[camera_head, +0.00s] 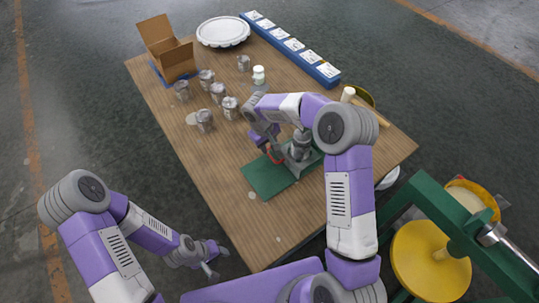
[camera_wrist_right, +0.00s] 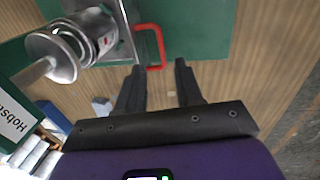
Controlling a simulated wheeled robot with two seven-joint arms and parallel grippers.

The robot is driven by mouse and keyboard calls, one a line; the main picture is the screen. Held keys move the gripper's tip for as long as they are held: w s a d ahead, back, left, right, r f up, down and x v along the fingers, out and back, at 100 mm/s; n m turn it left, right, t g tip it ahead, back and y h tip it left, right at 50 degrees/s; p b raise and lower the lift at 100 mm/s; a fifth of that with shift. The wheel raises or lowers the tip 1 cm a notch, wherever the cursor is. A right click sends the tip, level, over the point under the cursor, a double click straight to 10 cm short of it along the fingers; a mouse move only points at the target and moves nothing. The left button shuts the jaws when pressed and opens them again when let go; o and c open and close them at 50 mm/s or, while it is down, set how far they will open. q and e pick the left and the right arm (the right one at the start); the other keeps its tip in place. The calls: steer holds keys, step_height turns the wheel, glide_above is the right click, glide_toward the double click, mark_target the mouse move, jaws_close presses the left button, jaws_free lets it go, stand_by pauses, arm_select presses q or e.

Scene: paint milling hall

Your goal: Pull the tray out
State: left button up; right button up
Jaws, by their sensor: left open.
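A red U-shaped handle (camera_wrist_right: 160,46) sits at the edge of a flat grey metal piece (camera_wrist_right: 125,48), over a green base plate (camera_wrist_right: 195,25). This grey piece looks like the tray, but most of it is hidden. In the head view the grey metal device (camera_head: 300,150) stands on the green plate (camera_head: 262,180). In the head view the right arm partly hides the handle. My left gripper (camera_head: 216,262) is open and empty, off the table's left front edge.
Several metal cans (camera_head: 217,92) stand on the wooden table (camera_head: 205,160). Behind them are an open cardboard box (camera_head: 170,55), a white round dish (camera_head: 223,32) and a blue rack (camera_head: 300,52). A green frame with yellow discs (camera_head: 425,262) stands at the right. The table's left front is clear.

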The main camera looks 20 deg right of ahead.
mark_target(272, 158)
steer(key=f, duration=0.5)
steer(key=d+f, duration=0.1)
steer(key=f, duration=0.1)
steer(key=shift+w+d+f, duration=0.1)
steer(key=shift+f, duration=0.05)
steer(key=shift+c, duration=0.2)
jaws_close()
stand_by(1.1)
